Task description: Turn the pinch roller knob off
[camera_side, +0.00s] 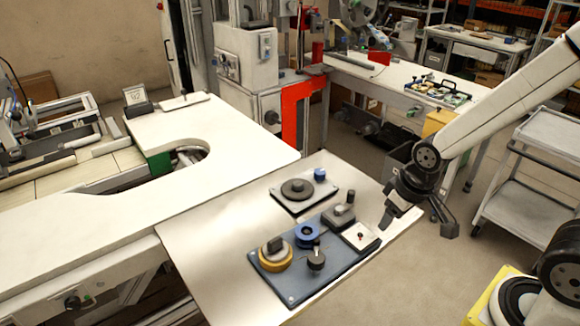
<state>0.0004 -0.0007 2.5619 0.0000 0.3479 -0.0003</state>
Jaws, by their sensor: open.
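A blue-grey panel (285,286) lies on the near metal table and carries several parts. A black round knob (316,261) with a small upright stem stands at its front edge. A dark grey block with a lever-like knob (343,211) stands at its back right. I cannot tell for sure which of these is the pinch roller knob, or its setting. A yellow reel with a dark top (275,254) and a blue reel (307,234) sit on the panel's left and middle. My gripper (418,228) is open and empty, right of the panel and apart from it, by the table's right edge.
A white square plate with a red button (361,236) lies at the panel's right end, nearest my gripper. Behind is a second plate with a dark disc (296,190) and a blue cap (320,174). The metal table (215,245) is bare on the left. A grey cart (535,175) stands right.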

